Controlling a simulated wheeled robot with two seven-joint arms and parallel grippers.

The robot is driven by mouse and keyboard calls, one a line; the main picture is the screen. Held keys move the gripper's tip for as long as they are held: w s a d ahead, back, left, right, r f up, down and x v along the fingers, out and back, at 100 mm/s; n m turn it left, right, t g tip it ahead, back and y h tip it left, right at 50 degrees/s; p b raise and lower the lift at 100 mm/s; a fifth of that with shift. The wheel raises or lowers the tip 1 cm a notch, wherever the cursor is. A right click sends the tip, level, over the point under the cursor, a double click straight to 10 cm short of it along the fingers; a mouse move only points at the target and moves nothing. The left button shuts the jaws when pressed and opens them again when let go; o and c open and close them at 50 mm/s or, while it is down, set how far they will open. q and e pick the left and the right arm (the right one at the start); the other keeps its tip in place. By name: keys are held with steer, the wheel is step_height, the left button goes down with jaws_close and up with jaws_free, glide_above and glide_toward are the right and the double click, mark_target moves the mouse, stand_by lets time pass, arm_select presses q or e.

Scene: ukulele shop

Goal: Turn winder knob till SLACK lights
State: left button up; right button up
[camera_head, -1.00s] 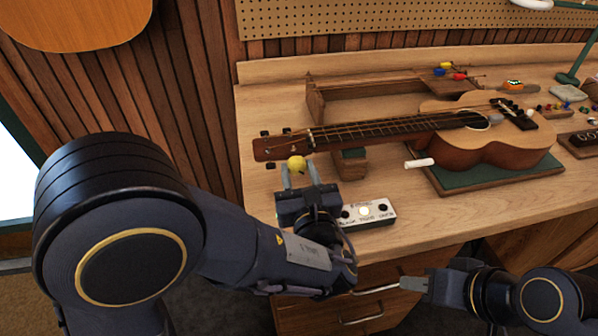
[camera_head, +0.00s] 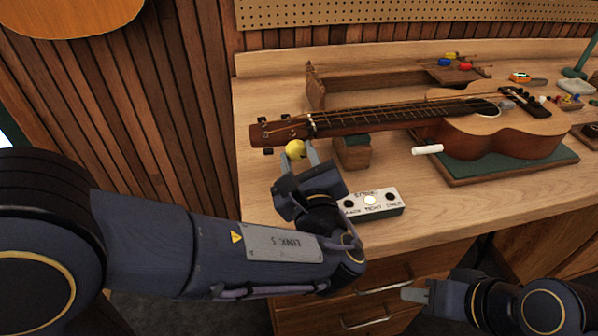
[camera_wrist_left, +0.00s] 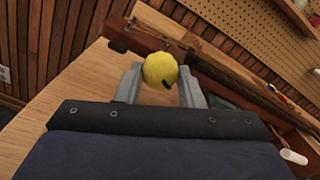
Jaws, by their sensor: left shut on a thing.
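The yellow winder knob (camera_head: 295,149) is at the headstock of the ukulele (camera_head: 500,125), which lies on its stand. My left gripper (camera_head: 297,161) is shut on the knob, one finger on each side. The left wrist view shows the knob (camera_wrist_left: 160,70) between the fingers, with a dark mark at its lower right. The small white indicator box (camera_head: 385,209) stands on the bench in front of the neck support. Its middle lamp glows; the left and right lamps are dark. Its labels are too small to read surely. My right gripper (camera_head: 416,292) hangs empty in front of the drawers.
A wooden neck support (camera_head: 352,158) stands just right of my left gripper. A white rod (camera_head: 427,150) sticks out near the ukulele body. The workbench (camera_head: 265,205) has clear room along its front left edge. Small tools lie at the back right.

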arm_select(q)
steer(key=n+b, duration=0.5)
steer(key=b, duration=0.2)
steer(key=n+b, duration=0.5)
steer(key=b, duration=0.1)
steer(key=n+b, duration=0.5)
steer(key=b, duration=0.2)
steer(key=shift+f+b, duration=0.25)
steer(key=shift+b, duration=0.1)
steer(key=shift+r+n+b, duration=0.25)
steer(key=shift+n+b, duration=1.2)
steer(key=shift+n, duration=0.25)
steer(key=o, duration=0.7)
steer(key=shift+r, duration=0.1)
steer(key=s, duration=0.2)
steer(key=s+d+p, duration=0.1)
steer(key=s, duration=0.4)
steer(key=shift+s+d+p, duration=0.3)
